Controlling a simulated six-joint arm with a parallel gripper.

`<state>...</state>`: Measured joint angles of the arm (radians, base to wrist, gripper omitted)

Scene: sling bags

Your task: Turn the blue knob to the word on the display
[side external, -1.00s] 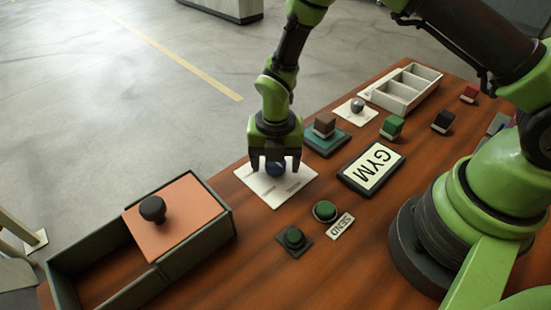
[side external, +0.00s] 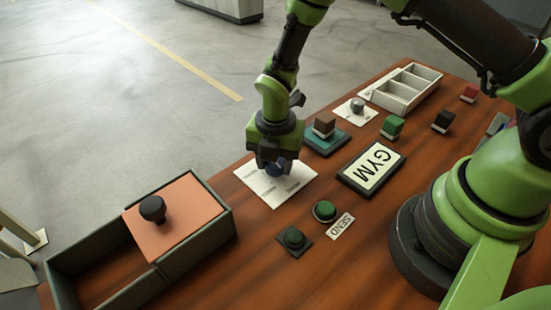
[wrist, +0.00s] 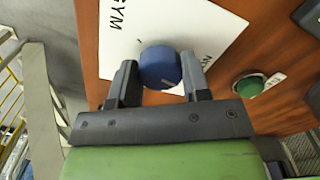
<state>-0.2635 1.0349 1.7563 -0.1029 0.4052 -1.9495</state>
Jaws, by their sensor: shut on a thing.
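The blue knob (side external: 275,169) stands on a white card (side external: 290,186) printed with words. In the wrist view the blue knob (wrist: 160,68) sits between the two dark fingers of my gripper (wrist: 160,80), which is shut on it. On the card (wrist: 130,45) the word GYM shows at the upper left and part of another word at the right. A small dark mark lies on the card near the knob's upper left edge. The display (side external: 372,167) is a dark-framed panel that reads GYM. In the side view my gripper (side external: 274,165) partly hides the knob.
An orange-lidded box (side external: 175,215) is at the left. Small blocks, a silver ball (side external: 357,105) and a white divided tray (side external: 405,90) lie farther back.

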